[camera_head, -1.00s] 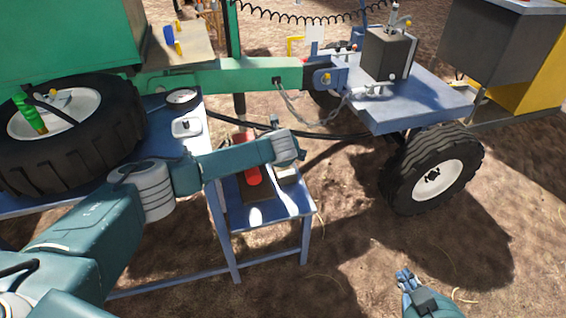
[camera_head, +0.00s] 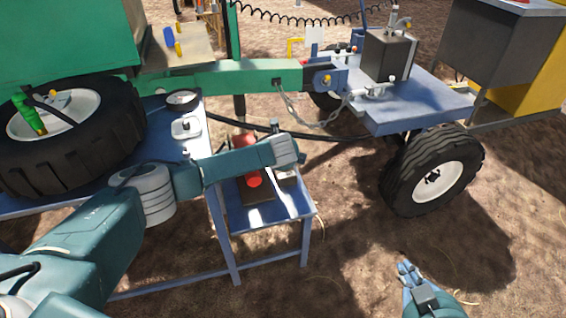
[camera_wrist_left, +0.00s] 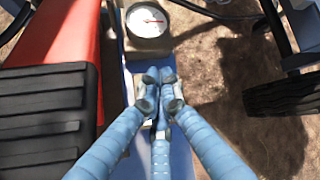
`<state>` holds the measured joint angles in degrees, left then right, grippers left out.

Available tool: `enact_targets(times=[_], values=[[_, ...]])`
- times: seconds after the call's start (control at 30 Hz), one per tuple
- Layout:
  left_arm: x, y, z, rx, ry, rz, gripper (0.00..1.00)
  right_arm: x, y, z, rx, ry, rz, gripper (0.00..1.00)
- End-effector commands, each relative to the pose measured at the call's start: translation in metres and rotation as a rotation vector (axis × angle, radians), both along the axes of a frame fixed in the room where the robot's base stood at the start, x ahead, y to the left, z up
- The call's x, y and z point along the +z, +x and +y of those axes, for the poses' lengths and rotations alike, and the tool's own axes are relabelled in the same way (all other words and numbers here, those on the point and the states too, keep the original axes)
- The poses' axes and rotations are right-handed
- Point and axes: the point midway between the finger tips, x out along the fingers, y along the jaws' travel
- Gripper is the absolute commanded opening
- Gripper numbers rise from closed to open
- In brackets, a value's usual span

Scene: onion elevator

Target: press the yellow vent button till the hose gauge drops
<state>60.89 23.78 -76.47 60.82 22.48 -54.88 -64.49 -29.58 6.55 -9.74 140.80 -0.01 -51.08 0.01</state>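A round white gauge (camera_wrist_left: 148,20) with a needle shows at the top of the left wrist view, on a blue surface (camera_wrist_left: 172,158). My left gripper (camera_wrist_left: 159,76) points at that surface just below the gauge, its fingertips drawn together with nothing visible held. I cannot make out the yellow vent button; the fingers cover the spot below the gauge. In the head view my left arm reaches over a small blue stand (camera_head: 290,207), and its fingers are hidden behind the wrist. My right gripper (camera_head: 405,270) is low over bare ground, its finger opening unclear.
A green drawbar (camera_head: 220,76) and a chain (camera_head: 295,110) lie behind. A wheeled blue trailer (camera_head: 425,105) stands right.

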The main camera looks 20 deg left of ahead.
Motion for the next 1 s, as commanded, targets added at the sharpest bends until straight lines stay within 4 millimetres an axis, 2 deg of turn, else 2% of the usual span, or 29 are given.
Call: enact_targets(times=[0.7,1.0], values=[[-0.0001,0.0001,0.0,0.0,0.0,0.0,0.0,-0.0005,-0.0003,-0.0001,0.0,0.0,0.002,0.0],[-0.0068,0.0,0.0001,0.001,0.0,0.001,0.0,-0.0065,-0.0051,-0.0016,-0.001,-0.008,0.035,0.0]])
